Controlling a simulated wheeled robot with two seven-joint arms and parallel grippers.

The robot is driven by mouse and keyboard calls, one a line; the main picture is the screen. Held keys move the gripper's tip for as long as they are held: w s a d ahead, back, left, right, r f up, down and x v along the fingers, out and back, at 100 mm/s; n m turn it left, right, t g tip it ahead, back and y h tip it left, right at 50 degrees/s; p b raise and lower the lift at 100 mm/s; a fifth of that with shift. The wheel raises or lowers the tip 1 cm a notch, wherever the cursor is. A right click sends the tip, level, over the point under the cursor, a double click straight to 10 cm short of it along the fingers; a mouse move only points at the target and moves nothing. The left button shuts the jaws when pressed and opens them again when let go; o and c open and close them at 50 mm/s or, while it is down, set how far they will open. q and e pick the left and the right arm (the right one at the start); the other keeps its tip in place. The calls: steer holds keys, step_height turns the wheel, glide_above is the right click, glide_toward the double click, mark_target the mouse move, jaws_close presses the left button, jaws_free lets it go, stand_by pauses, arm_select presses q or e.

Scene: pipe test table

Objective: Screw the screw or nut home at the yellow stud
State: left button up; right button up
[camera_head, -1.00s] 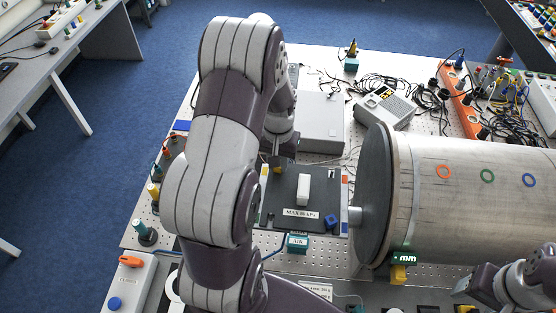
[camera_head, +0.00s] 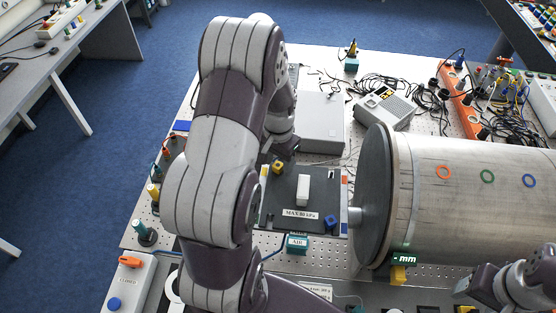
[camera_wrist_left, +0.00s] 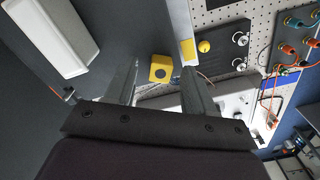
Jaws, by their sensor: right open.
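A yellow block (camera_head: 278,167) with a dark spot in its face sits at the upper left of the dark plate (camera_head: 283,205). It also shows in the left wrist view (camera_wrist_left: 160,69), beyond and between my left fingertips. I cannot tell whether it is on a stud; no separate yellow stud is clear. My left gripper (camera_wrist_left: 159,67) is open and empty, its fingers on either side of the block in that picture, apparently apart from it. In the head view it is mostly hidden by its wrist. My right gripper (camera_head: 464,288) is at the lower right, partly seen, away from the plate.
A white block (camera_head: 303,190) and a blue block (camera_head: 331,222) are on the plate. A large metal drum (camera_head: 470,195) stands close on the right. A grey box (camera_head: 321,122) lies behind the plate. A radio-like device (camera_head: 384,108) and loose cables lie further back.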

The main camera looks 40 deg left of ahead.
arm_select(q)
steer(key=shift+r+b, duration=0.3)
steer(key=shift+b, duration=0.05)
step_height(320, 180, up, 6)
steer(key=b, duration=0.3)
steer(key=shift+r, duration=0.1)
step_height(320, 180, up, 6)
steer(key=p, duration=0.2)
steer(key=shift+p, duration=0.3)
